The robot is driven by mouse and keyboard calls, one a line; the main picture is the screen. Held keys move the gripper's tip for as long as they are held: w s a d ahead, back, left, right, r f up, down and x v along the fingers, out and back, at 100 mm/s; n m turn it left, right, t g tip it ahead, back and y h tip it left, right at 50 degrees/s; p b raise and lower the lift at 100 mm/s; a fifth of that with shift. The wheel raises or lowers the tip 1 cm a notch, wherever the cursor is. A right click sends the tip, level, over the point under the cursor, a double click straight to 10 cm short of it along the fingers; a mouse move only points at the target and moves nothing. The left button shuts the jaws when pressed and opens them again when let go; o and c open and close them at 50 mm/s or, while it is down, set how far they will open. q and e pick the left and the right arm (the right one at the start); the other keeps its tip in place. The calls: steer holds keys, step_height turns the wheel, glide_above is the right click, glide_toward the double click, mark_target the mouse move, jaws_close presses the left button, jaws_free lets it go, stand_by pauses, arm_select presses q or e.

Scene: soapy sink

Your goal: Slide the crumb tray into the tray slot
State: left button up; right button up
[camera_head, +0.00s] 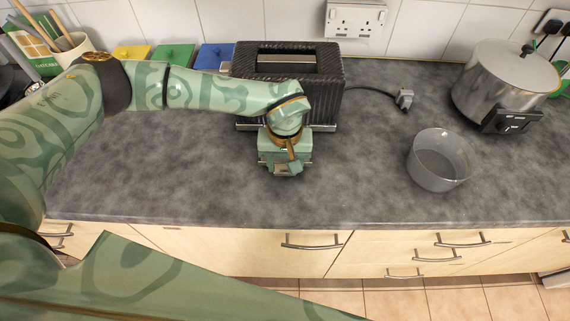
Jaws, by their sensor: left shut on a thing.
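A black ribbed toaster (325,85) stands at the back of the grey counter, with its slot opening on top. A thin pale metal strip (325,128) shows low along its front, on both sides of my wrist. It looks like the crumb tray, but my arm hides its middle and I cannot tell how far it is in. The tray slot is hidden too. My left gripper (285,165) is low in front of the toaster, pointing down, and is shut on the crumb tray. Its fingertips and the grip are mostly hidden. My right gripper is not in view.
A grey bowl (438,165) and a steel pot (500,82) stand to the right. The toaster's cord ends in a plug (404,99). Yellow, green and blue containers (172,56) line the back left. The counter's front is clear.

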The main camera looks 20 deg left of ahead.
arm_select(q)
steer(key=shift+w+a+b, duration=0.25)
steer(key=shift+w+b, duration=0.15)
steer(key=shift+w, duration=0.4)
steer(key=shift+w+a+b, duration=0.2)
steer(key=shift+w+b, duration=0.2)
steer(key=shift+w, duration=0.35)
steer(key=shift+w+a+b, duration=0.25)
steer(key=shift+w+b, duration=0.25)
steer(key=shift+w, duration=0.3)
steer(key=shift+w+a+b, duration=0.2)
steer(key=shift+w+b, duration=0.3)
steer(key=shift+w, duration=0.25)
steer(key=shift+w+a+b, duration=0.25)
steer(key=shift+w+b, duration=0.25)
steer(key=shift+w, duration=0.3)
steer(key=o, duration=1.2)
steer(key=shift+r, duration=0.1)
step_height(320, 180, up, 16)
steer(key=shift+r+p, duration=0.1)
steer(key=shift+p, duration=1)
steer(key=shift+c, duration=0.5)
